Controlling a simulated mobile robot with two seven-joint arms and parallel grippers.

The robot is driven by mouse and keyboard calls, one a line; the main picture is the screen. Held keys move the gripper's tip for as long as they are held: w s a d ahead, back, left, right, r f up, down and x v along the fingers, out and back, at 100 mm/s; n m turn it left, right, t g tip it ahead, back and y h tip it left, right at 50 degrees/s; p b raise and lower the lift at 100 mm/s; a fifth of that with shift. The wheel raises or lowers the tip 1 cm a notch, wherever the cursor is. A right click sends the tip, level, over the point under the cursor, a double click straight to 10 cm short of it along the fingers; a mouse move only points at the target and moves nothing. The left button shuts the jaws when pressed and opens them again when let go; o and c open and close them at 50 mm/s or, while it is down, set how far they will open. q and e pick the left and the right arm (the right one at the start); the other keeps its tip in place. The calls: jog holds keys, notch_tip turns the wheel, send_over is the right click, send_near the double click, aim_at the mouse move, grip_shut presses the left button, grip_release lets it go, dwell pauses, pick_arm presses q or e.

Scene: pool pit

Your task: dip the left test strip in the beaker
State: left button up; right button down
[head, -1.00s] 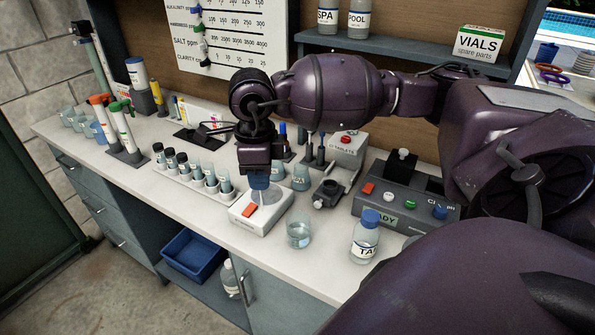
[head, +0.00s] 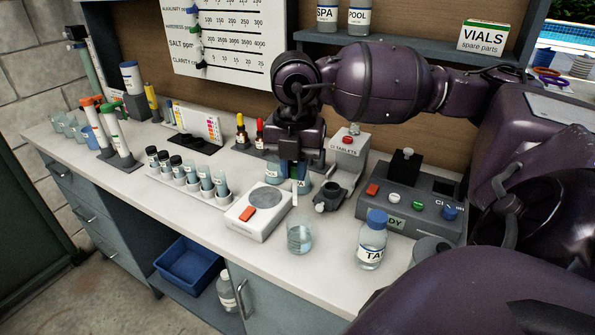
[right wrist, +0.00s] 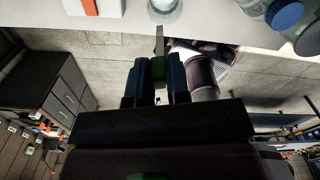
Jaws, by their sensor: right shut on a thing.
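My right gripper (head: 297,172) is shut on a test strip (head: 294,199), a thin pale piece pointing down from the fingers. In the right wrist view, a green block (right wrist: 158,68) sits between the fingers, with the thin grey strip (right wrist: 160,42) beyond it. The clear beaker (head: 301,238), part filled with pale blue liquid, stands on the counter just below the gripper; its edge also shows in the right wrist view (right wrist: 164,8). The strip's lower end is near the beaker's rim; I cannot tell whether it is inside. I cannot make out another strip. My left gripper is out of view.
A white device (head: 257,212) with an orange switch stands left of the beaker. A blue-capped bottle (head: 371,242) stands right of it, and a small black-topped stand (head: 328,197) behind. A vial rack (head: 190,185) and a grey control box (head: 410,200) flank these.

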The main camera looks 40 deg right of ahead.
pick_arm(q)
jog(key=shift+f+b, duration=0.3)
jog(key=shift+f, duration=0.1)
pick_arm(e)
jog(key=m, duration=0.3)
jog(key=shift+s+d+f, duration=0.2)
jog(key=shift+s+d, duration=0.05)
jog(key=shift+d, duration=0.1)
jog(key=shift+f+b, duration=0.5)
jog(key=shift+f, duration=0.6)
jog(key=shift+f+b, duration=0.55)
jog(key=shift+f, duration=0.7)
jog(key=b, duration=0.2)
send_over(299, 214)
jog(key=s+a, duration=0.2)
jog(key=shift+f, duration=2.2)
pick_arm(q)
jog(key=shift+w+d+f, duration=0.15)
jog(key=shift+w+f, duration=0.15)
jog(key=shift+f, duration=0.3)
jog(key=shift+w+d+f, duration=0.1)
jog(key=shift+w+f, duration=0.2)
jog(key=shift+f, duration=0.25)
pick_arm(e)
jog(key=shift+d, duration=0.1)
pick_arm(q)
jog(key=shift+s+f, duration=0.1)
pick_arm(e)
jog(key=shift+f, duration=0.1)
